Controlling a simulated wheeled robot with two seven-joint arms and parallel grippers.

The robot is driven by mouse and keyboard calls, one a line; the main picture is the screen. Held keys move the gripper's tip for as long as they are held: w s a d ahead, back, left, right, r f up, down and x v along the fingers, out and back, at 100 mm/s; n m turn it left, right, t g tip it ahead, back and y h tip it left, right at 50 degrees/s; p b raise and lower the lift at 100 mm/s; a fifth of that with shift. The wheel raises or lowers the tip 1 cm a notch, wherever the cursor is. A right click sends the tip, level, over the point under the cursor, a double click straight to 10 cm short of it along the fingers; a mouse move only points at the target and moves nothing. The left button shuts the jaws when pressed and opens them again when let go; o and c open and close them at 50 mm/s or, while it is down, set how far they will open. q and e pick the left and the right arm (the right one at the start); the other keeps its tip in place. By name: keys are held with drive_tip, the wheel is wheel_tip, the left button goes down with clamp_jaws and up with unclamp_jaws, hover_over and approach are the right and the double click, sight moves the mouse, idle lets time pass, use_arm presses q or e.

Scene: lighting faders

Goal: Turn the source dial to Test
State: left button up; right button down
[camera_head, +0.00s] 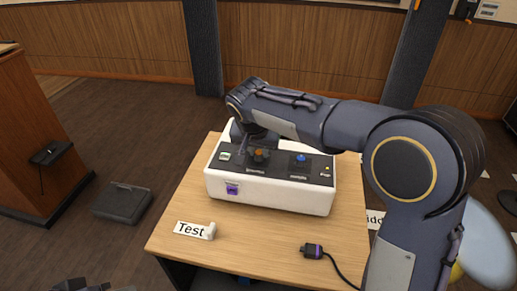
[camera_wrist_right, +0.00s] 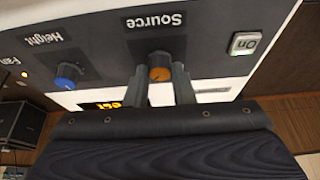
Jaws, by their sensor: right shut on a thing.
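The source dial, with an orange cap (camera_wrist_right: 160,73), sits on the dark panel below the upside-down label "Source" (camera_wrist_right: 153,21) in the wrist view. My right gripper (camera_wrist_right: 161,88) is shut on it, with a finger on each side. In the head view the orange dial (camera_head: 260,154) shows next to my right gripper (camera_head: 250,149), which my arm partly hides. A small display with orange characters (camera_wrist_right: 102,106) is partly covered by a finger; its full text cannot be read. A dark shape at the bottom left edge of the head view may be my left gripper (camera_head: 82,286).
The white console (camera_head: 270,196) stands on a wooden table (camera_head: 260,243). A blue height dial (camera_wrist_right: 68,75) and an "On" button (camera_wrist_right: 243,43) flank the source dial.

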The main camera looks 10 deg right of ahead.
sight(256, 168)
drive_tip(key=c, duration=1.2)
unclamp_jaws()
drive_tip(key=shift+c, duration=0.2)
drive_tip(key=v, duration=0.7)
drive_tip(key=shift+s+r, duration=0.2)
drive_tip(key=shift+r, duration=0.15)
